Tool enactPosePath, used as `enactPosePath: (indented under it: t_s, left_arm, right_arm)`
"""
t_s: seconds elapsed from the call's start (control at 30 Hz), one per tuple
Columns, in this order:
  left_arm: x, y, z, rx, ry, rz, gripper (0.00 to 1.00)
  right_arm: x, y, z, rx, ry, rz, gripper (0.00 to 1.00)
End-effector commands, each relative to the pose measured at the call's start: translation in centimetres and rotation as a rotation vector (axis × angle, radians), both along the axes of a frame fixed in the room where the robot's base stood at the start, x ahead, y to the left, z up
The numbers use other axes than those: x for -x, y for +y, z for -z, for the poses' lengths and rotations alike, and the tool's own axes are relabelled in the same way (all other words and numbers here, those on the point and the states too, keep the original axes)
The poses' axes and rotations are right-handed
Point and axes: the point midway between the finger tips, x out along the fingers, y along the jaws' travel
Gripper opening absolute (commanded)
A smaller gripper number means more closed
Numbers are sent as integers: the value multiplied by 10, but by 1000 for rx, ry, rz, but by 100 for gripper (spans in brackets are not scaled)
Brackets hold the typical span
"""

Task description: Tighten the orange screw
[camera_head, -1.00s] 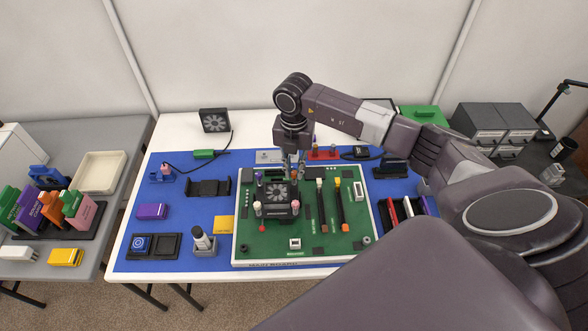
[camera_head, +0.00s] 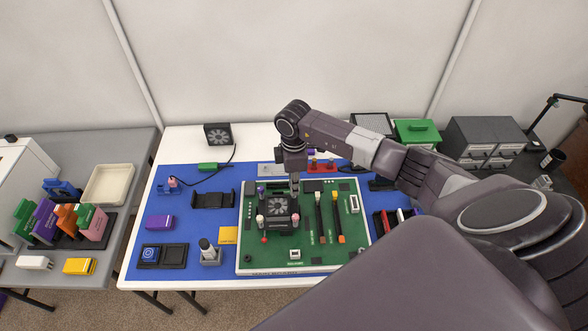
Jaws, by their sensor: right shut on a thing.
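The green motherboard (camera_head: 263,252) lies on the blue mat. A black fan cooler (camera_head: 278,206) sits on it, with screws at its corners: a purple one (camera_head: 261,190) back left, a white one (camera_head: 260,219) front left and a pinkish one (camera_head: 295,217) front right. My right gripper (camera_head: 294,189) points straight down at the cooler's back right corner and is shut on the screw there. That screw is almost wholly hidden by the fingers, so its orange colour cannot be made out now. My left gripper is out of view.
Two memory sticks (camera_head: 337,219) stand right of the cooler.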

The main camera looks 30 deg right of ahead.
Motion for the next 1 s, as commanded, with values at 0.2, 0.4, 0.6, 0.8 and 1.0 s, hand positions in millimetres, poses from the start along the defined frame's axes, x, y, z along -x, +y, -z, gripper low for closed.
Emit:
enactPosePath:
  t_s: [0.2,0.4,0.6,0.8,1.0]
  left_arm:
    - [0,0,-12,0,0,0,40]
    - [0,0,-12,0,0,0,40]
    - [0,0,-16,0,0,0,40]
    - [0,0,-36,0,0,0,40]
    - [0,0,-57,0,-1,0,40]
  right_arm:
    - [0,0,0,0,-1,175,22]
    - [0,0,0,0,-1,172,28]
    - [0,0,-4,0,-1,171,28]
    - [-1,0,-26,0,-1,170,28]
    - [0,0,-51,0,-1,170,28]
